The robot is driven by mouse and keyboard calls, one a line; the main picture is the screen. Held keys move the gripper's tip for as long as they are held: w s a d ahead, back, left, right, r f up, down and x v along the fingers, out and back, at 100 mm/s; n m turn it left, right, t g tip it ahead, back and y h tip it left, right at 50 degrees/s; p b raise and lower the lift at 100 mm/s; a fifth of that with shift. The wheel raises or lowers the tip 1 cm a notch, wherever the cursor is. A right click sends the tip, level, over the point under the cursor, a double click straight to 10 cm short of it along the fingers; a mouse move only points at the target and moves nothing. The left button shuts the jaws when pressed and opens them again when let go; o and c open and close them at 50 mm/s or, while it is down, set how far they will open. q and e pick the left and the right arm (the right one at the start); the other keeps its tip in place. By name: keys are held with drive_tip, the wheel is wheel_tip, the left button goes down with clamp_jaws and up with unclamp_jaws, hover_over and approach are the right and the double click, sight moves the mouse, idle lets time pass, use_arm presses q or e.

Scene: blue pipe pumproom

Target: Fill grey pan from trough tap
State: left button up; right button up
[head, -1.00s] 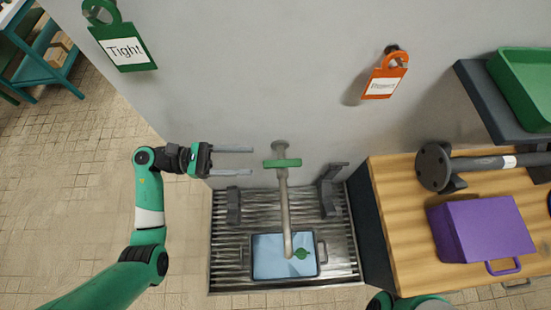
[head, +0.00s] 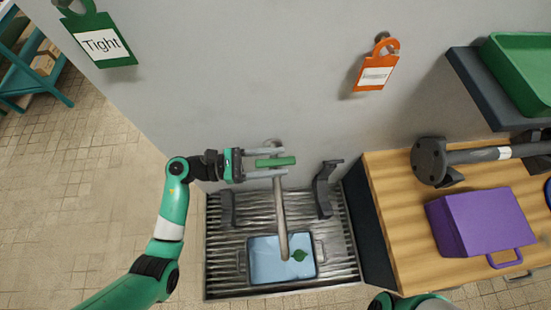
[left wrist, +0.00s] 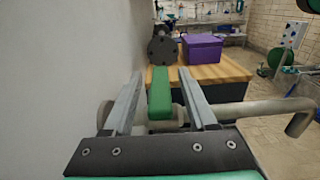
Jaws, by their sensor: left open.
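The trough tap has a green bar handle (head: 276,162) by the wall and a grey spout (head: 281,215) reaching out over the trough. The pan (head: 249,262) sits on the slatted trough (head: 225,285) under the spout's end. Its inside looks pale blue; I cannot tell whether that is water. A green leaf-like shape (head: 299,255) shows at the pan. My left gripper (head: 284,163) is open, its fingers on either side of the handle. In the left wrist view the handle (left wrist: 160,92) lies between the fingers, with gaps showing. My right gripper is not in view.
Two dark grey brackets (head: 325,190) stand at the trough's back. A wooden bench (head: 395,215) on the right holds a purple box (head: 480,222) and a flanged grey pipe (head: 430,162). A green tag (head: 100,40) and an orange tag (head: 376,68) hang on the wall.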

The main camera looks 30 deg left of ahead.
use_arm(q)
drive_tip(key=shift+w+d, duration=0.1)
drive_tip(key=shift+d, duration=0.05)
clamp_jaws()
drive_tip(key=shift+r+n+t+y+p, duration=0.2)
drive_tip(key=shift+n+t+y+p, duration=0.4)
drive_tip(key=shift+t+p, duration=0.2)
drive_tip(key=shift+f+n+t+y+p, duration=0.15)
drive_tip(key=shift+n+t+y+p, duration=0.35)
drive_tip(key=shift+n+t+y, duration=0.45)
